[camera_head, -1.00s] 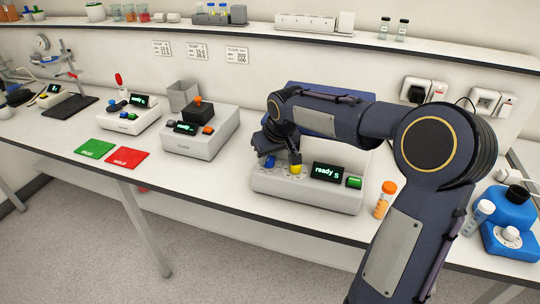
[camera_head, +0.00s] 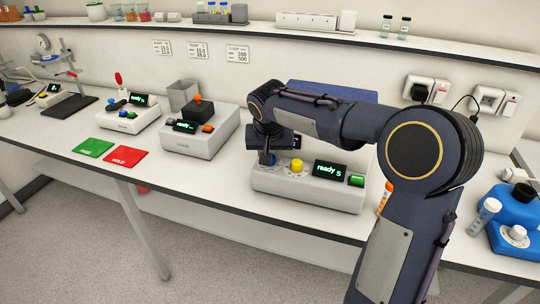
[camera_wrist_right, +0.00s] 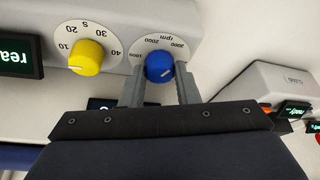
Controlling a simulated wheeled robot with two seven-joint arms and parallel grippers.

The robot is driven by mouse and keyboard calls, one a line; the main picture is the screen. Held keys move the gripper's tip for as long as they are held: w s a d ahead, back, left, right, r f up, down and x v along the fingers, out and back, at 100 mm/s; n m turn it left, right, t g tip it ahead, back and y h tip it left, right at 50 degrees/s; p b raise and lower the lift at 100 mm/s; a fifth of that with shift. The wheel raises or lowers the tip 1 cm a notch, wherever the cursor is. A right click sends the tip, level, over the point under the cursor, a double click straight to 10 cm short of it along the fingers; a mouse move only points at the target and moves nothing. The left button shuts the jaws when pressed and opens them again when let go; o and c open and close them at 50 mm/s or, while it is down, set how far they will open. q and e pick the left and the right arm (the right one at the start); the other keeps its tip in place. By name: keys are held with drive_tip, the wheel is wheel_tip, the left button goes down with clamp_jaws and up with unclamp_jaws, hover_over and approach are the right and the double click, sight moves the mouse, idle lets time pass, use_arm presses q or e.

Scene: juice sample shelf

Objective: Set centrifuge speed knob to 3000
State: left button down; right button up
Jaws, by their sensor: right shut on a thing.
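The centrifuge (camera_head: 325,197) is a white unit with a yellow knob (camera_head: 297,166), a green "ready" display (camera_head: 330,172) and a green button (camera_head: 356,180). Its blue rpm knob (camera_wrist_right: 159,67) sits left of the yellow one in the head view, mostly hidden by my gripper. My right gripper (camera_wrist_right: 160,78) is shut on the blue knob, one finger on each side. The dial around it shows upside-down numbers including 2000 and 3000. The yellow knob (camera_wrist_right: 86,57) has a seconds dial.
An orange-capped tube (camera_head: 386,196) stands right of the centrifuge, partly behind my arm. A blue device (camera_head: 515,215) is further right. Another white instrument (camera_head: 200,135) and green (camera_head: 93,147) and red (camera_head: 126,157) mats lie left. The bench front between is clear.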

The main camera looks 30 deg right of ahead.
drive_tip(key=shift+m, duration=0.4)
drive_tip(key=o, duration=0.7)
drive_tip(key=shift+r, duration=0.1)
drive_tip(key=v, duration=0.7)
drive_tip(key=shift+a+r, duration=0.2)
drive_tip(key=shift+r, duration=0.15)
drive_tip(key=s+a+f+n+y, duration=0.1)
drive_tip(key=s+a+f+y, duration=0.1)
drive_tip(key=s, duration=0.6)
drive_tip(key=s+a+f+n+t+y, duration=0.1)
drive_tip(key=s+a+f, duration=0.3)
drive_tip(key=s, duration=0.5)
drive_tip(key=s+a+f+n+y+p, duration=0.1)
drive_tip(key=s+a+f+n+y, duration=0.2)
drive_tip(key=s, duration=0.6)
drive_tip(key=shift+a+f+t, duration=0.3)
drive_tip(key=shift+a+f, duration=0.35)
